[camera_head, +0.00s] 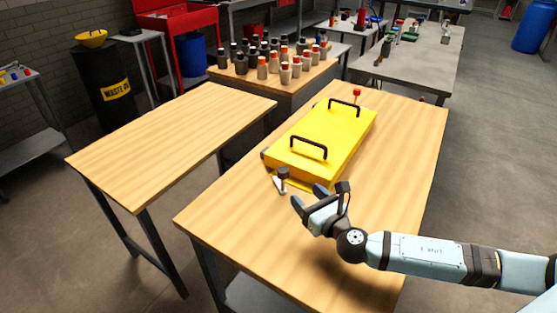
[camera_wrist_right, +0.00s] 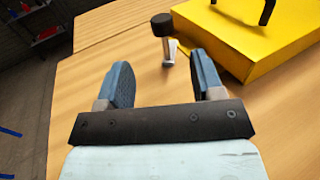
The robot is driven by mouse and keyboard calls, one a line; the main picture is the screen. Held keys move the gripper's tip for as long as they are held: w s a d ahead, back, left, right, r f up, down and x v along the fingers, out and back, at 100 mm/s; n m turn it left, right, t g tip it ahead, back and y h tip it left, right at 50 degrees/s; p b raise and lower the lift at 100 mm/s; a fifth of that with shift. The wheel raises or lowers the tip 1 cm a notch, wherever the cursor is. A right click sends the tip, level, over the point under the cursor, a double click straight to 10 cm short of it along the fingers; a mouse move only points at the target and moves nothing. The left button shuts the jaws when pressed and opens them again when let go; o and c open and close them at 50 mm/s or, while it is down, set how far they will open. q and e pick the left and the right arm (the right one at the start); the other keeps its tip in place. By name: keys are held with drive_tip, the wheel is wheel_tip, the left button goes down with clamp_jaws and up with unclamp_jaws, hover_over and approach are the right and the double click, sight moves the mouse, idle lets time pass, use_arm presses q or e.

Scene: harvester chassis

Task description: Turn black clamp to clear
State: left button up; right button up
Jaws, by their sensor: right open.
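The black clamp (camera_head: 283,174) stands at the near left corner of the yellow chassis cover (camera_head: 325,140). It has a black knob on a light metal piece. In the right wrist view the clamp (camera_wrist_right: 163,26) shows ahead of the fingertips, with its metal post below the knob. My right gripper (camera_head: 309,196) is open and empty, just in front of the clamp and apart from it. In the wrist view its two blue fingers (camera_wrist_right: 160,78) are spread, with the clamp beyond the gap. My left gripper is not in view.
The yellow cover has two black handles and lies on a wooden table (camera_head: 225,205). A red-topped clamp (camera_head: 356,94) stands at its far end. An empty wooden table (camera_head: 165,140) is at the left. Several bottles (camera_head: 268,62) stand on a table behind. The table's near part is clear.

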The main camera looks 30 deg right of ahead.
hover_over(280, 186)
drive_tip(key=shift+w, duration=0.1)
idle(0.4)
drive_tip(key=shift+c, duration=0.2)
drive_tip(key=c, duration=0.9)
